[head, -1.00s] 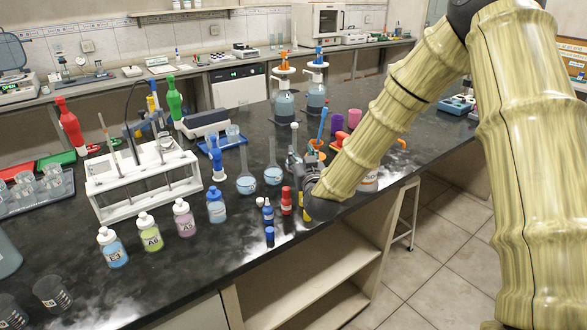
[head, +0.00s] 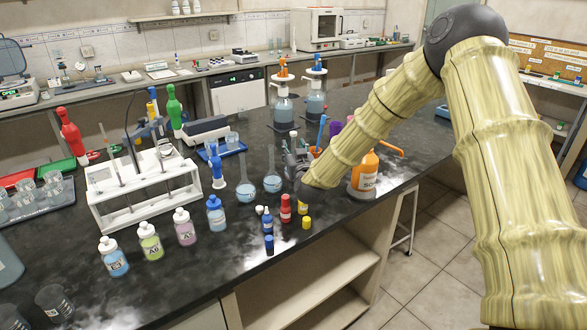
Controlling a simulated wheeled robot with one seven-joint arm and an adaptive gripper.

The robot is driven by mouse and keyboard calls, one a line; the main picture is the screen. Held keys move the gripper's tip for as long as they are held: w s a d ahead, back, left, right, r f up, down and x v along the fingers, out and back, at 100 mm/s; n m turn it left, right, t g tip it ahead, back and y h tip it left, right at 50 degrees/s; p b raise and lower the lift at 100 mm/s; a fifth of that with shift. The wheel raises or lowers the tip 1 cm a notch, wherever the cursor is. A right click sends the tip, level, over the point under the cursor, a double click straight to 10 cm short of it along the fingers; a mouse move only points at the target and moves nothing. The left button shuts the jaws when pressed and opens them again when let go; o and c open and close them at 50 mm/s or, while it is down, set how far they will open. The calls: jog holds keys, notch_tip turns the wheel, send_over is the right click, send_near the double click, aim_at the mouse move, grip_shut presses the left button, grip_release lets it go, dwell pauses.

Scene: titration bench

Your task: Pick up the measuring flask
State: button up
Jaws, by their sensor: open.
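Measuring flasks with round bodies, long thin necks and pale blue liquid stand upright on the black bench in the head view. One flask (head: 246,190) is on the left and another flask (head: 272,182) is just right of it. A third thin neck (head: 293,141) rises behind my gripper; its lower part is hidden.
Small red, blue and yellow bottles (head: 286,208) stand in front of the flasks. A white rack (head: 143,212) and several reagent bottles (head: 185,227) are left. Dispenser bottles (head: 283,106) stand behind.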

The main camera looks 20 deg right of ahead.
jog(key=shift+w, duration=0.45)
grip_shut()
